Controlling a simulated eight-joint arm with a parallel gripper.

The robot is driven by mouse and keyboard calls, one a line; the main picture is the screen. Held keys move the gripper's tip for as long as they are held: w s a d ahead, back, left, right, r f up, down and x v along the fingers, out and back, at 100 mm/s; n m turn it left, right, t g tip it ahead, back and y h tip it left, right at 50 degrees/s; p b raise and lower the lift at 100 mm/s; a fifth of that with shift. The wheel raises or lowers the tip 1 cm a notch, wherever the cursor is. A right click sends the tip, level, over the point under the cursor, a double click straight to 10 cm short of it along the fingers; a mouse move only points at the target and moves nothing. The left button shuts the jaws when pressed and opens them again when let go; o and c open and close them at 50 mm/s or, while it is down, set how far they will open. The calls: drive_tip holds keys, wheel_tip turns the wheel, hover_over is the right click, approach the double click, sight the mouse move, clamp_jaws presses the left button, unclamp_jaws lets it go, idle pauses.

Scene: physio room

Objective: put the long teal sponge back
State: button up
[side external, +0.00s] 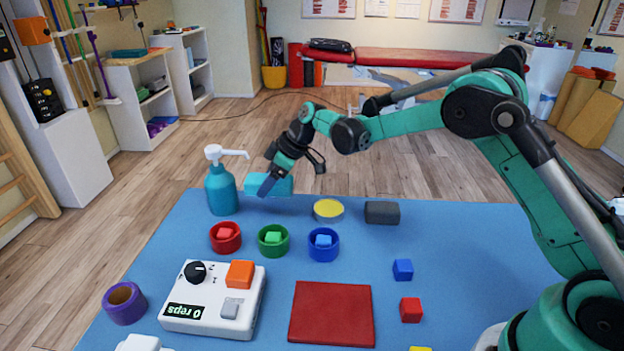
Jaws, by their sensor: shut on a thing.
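The long teal sponge (283,184) is at the far left of the blue table, level with the table's back edge in the picture. My gripper (268,185) reaches down to it from the upper right and is shut on it.
A teal pump bottle (222,190) stands close left of the sponge. A yellow-topped round tin (328,210) and a dark grey block (382,212) lie to the right. Red (226,238), green (273,241) and blue (323,245) cups holding cubes stand in front.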

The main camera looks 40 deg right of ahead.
sight(272, 211)
drive_tip(key=shift+f, duration=2.45)
drive_tip(key=o, duration=1.3)
drive_tip(key=shift+f, duration=0.15)
drive_tip(key=shift+o, duration=0.2)
drive_tip(key=v, duration=1.2)
drive_tip(key=s+r+m+t+h, duration=0.1)
drive_tip(key=s+m, duration=0.3)
drive_tip(key=s, duration=0.6)
drive_tip(key=s+a+r+m+t+h, duration=0.1)
drive_tip(key=s+r+m+h, duration=0.1)
drive_tip(key=s+m, duration=0.3)
drive_tip(key=shift+s+a+r+t+h, duration=0.25)
drive_tip(key=shift+s+h, duration=0.55)
drive_tip(key=shift+s, duration=1.55)
